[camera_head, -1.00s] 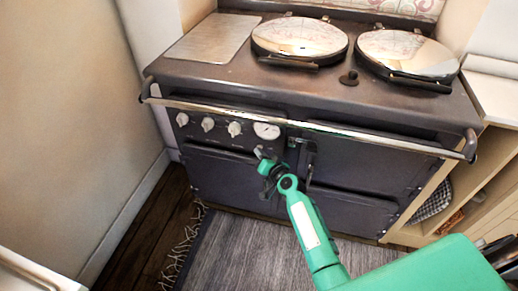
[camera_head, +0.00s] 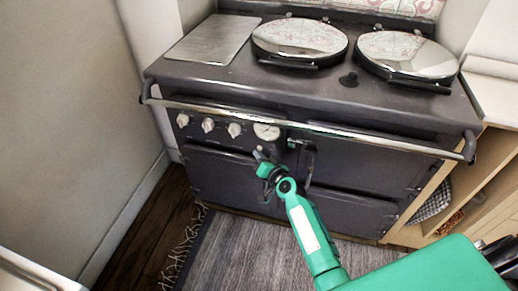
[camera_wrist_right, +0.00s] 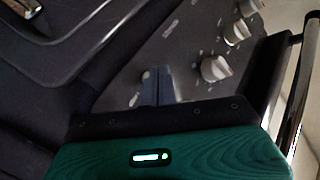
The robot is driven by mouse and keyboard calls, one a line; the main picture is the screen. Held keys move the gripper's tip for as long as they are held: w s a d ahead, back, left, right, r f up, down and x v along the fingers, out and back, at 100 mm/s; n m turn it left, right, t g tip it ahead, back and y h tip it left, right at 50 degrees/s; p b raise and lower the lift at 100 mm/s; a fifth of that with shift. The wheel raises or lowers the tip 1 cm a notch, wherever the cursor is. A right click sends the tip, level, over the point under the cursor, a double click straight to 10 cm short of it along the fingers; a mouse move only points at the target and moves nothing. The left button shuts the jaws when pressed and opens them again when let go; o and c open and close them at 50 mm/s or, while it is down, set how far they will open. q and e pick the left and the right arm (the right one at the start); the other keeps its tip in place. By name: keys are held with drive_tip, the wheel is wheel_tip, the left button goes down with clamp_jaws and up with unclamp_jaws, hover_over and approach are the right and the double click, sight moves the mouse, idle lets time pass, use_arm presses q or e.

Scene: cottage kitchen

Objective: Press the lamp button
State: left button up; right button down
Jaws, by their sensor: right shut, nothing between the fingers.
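My right gripper (camera_head: 259,155) is shut and empty, its fingertips at the dark front panel of the range cooker, just below the round gauge (camera_head: 267,131). In the right wrist view the shut fingers (camera_wrist_right: 157,84) reach to the panel. A small pale round piece (camera_wrist_right: 146,75) shows right beside the fingertips, partly covered by them; it may be the lamp button. I cannot tell whether the fingers touch it or how far it is pressed. My left gripper is not in view.
Several white knobs (camera_head: 208,125) sit left of the gauge; one knob (camera_wrist_right: 215,68) is close by in the wrist view. A chrome rail (camera_head: 330,131) crosses above the panel. A dark door latch (camera_head: 305,160) stands just right of my gripper. A grey rug (camera_head: 240,250) lies in front.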

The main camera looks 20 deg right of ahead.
drive_tip(key=s+a+p, duration=0.1)
drive_tip(key=s, duration=0.1)
drive_tip(key=s+a, duration=0.2)
drive_tip(key=s, duration=0.1)
drive_tip(key=shift+a+p, duration=0.2)
drive_tip(key=shift+p, duration=0.2)
idle(0.4)
